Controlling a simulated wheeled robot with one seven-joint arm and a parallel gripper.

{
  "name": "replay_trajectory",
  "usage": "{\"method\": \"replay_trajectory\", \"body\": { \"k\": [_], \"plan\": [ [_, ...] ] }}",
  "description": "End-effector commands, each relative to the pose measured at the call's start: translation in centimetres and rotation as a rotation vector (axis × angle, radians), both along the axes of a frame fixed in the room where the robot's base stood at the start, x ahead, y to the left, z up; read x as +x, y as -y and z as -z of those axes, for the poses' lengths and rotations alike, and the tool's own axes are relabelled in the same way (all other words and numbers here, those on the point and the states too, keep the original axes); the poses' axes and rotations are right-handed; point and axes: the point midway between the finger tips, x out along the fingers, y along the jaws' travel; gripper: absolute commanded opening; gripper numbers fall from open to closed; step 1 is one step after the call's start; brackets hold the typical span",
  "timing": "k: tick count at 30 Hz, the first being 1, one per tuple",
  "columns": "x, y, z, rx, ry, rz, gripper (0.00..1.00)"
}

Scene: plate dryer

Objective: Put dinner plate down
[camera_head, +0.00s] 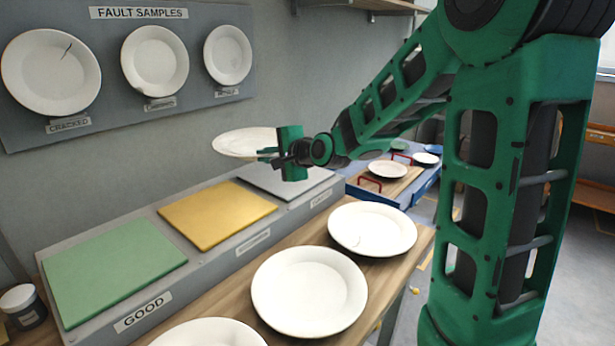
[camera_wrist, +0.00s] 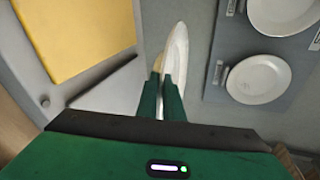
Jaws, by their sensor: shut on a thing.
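A white dinner plate (camera_head: 245,142) is held in the air by its right edge in my gripper (camera_head: 272,155). It lies roughly flat, above the grey pad at the far end of the sorting bench. In the wrist view my gripper (camera_wrist: 163,92) is shut on the plate (camera_wrist: 176,60), which shows edge-on between the fingers. A green pad (camera_head: 110,268) labelled GOOD, a yellow pad (camera_head: 217,213) with a label too small to read surely, and a light grey pad (camera_head: 287,178) lie in a row on the bench. All three look bare.
A FAULT SAMPLES board (camera_head: 115,115) with three plates hangs on the wall behind. A jar (camera_head: 23,306) stands left; a blue tray (camera_head: 420,183) with plates stands beyond.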

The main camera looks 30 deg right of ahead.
Motion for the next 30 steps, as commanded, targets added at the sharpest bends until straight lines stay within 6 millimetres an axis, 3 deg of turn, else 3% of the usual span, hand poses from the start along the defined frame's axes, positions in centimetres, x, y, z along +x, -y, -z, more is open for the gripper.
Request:
{"method": "replay_trajectory", "body": {
  "k": [9,15,23,30],
  "plan": [
    [0.5,6.5,3.6,0.002,0.000,0.012,0.00],
    [0.6,9.3,5.2,0.002,0.002,0.009,0.00],
    [0.6,10.2,6.1,0.001,0.003,0.006,0.00],
    [0.6,10.2,9.1,0.002,0.001,0.007,0.00]
  ]
}}
